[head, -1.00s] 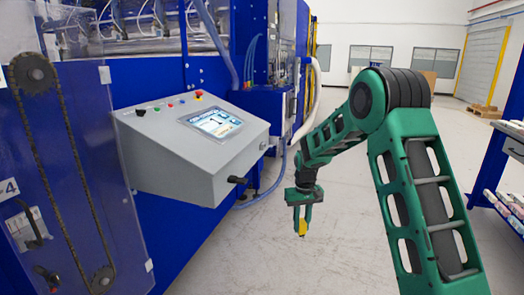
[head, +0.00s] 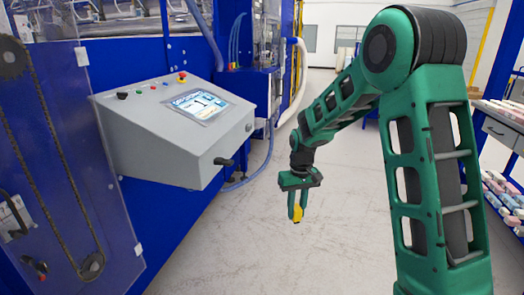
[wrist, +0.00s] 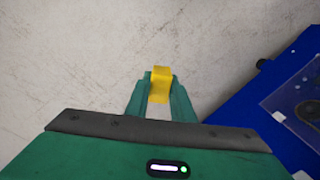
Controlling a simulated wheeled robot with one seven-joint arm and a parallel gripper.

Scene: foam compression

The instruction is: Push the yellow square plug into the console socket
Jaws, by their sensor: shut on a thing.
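My gripper (head: 297,211) hangs pointing down over the open floor, to the right of the console. It is shut on the yellow square plug (head: 298,213), which shows as a small yellow piece at the fingertips. In the wrist view the plug (wrist: 160,83) sits between the two green fingers (wrist: 160,98). The grey console (head: 170,135) is fixed to the blue machine, with a lit screen (head: 203,105) and several buttons on its sloped top. A black part (head: 223,162) sticks out of its right side. I cannot make out the socket.
The blue machine (head: 60,150) fills the left, with a chain behind a clear panel. Blue hoses (head: 262,165) hang beside the console. A shelf rack (head: 505,130) stands at the far right. The floor (head: 300,255) around the gripper is clear.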

